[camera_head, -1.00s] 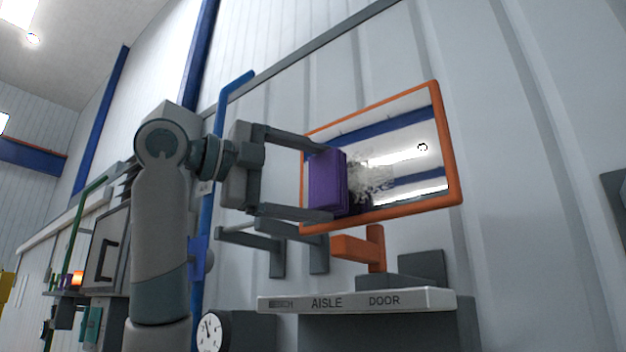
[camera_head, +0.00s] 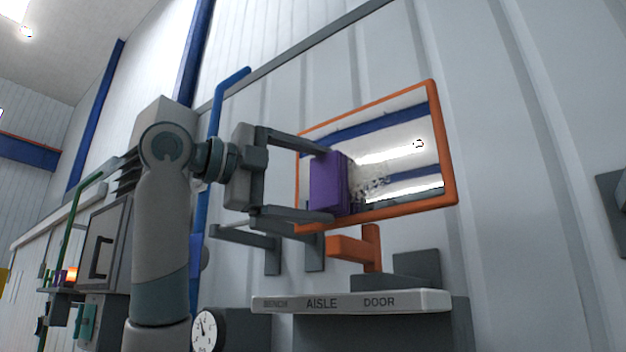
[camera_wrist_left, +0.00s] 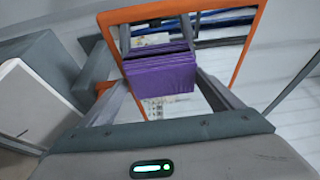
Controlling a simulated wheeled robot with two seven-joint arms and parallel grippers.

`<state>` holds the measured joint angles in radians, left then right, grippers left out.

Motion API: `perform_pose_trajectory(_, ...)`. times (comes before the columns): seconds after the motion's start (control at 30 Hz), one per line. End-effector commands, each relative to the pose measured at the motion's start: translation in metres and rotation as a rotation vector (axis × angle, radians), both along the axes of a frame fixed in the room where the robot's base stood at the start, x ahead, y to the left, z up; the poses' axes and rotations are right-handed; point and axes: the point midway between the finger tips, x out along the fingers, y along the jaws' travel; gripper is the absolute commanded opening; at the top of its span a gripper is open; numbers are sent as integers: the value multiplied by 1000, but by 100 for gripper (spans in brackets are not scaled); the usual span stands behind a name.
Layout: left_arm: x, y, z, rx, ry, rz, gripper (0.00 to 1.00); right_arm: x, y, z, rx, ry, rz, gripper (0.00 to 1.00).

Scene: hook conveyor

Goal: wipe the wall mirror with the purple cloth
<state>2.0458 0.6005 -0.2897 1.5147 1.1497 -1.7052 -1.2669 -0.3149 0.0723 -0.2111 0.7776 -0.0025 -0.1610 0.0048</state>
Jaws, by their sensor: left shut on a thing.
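The wall mirror (camera_head: 412,185) has an orange frame and hangs tilted on the ribbed wall. The purple cloth (camera_head: 327,182) is a folded block in front of its left part. My left gripper (camera_head: 322,186) is shut on the cloth, one finger above it and one below. Grey speckled dirt (camera_head: 372,186) shows on the glass just right of the cloth; the glass farther right looks clear. In the left wrist view the cloth (camera_wrist_left: 158,75) lies between the fingers before the orange frame (camera_wrist_left: 249,45). Whether the cloth touches the glass is hard to tell. My right gripper is out of view.
Below the mirror are an orange bracket (camera_head: 371,248) and a grey ledge (camera_head: 350,301) marked AISLE and DOOR. Grey wall brackets (camera_head: 272,255) stand under the gripper. A blue pipe (camera_head: 201,240) runs up behind my arm. A round dial (camera_head: 207,330) is at the bottom.

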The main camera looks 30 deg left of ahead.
Motion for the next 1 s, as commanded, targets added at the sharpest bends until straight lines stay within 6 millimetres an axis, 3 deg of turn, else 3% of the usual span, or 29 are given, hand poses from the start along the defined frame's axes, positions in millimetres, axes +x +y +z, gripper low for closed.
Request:
perform_pose_trajectory(0.37,3,-2,0,0,0,0,67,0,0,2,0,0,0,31)
perform_pose_trajectory(1.0,0,-35,0,0,-1,0,67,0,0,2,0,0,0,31)
